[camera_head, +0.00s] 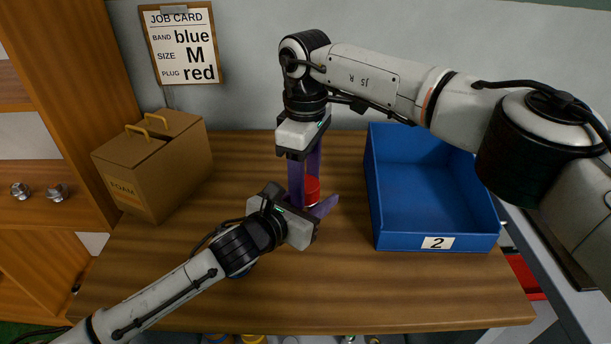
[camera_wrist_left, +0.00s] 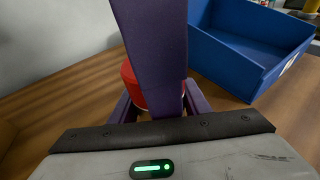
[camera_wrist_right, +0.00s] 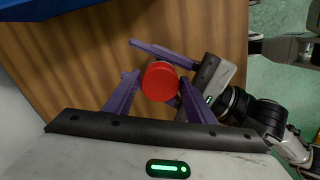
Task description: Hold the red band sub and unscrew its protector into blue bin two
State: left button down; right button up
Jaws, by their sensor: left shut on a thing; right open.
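The red protector (camera_head: 312,188) is a round red cap at the middle of the table, upright, on top of the sub. It also shows in the left wrist view (camera_wrist_left: 128,74) and from above in the right wrist view (camera_wrist_right: 160,82). The sub's body and band are mostly hidden by fingers. My left gripper (camera_head: 314,206) is shut on the sub below the cap, low over the table. My right gripper (camera_head: 306,178) points down from above, open, its purple fingers on either side of the cap. Blue bin two (camera_head: 436,242), labelled 2, stands to the right and looks empty.
A brown foam box (camera_head: 150,175) with two handles stands at the left on the wooden table (camera_head: 400,290). A job card (camera_head: 181,45) hangs on the wall behind. A shelf at far left holds metal fittings (camera_head: 38,191). The front of the table is clear.

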jog(key=c, duration=0.7)
jog(key=o, duration=1)
pick_arm(q)
jog(key=shift+a, duration=0.1)
pick_arm(e)
jog(key=shift+a+r, duration=0.1)
jog(key=shift+r, duration=2.2)
pick_arm(q)
jog(key=c, duration=0.9)
grip_release()
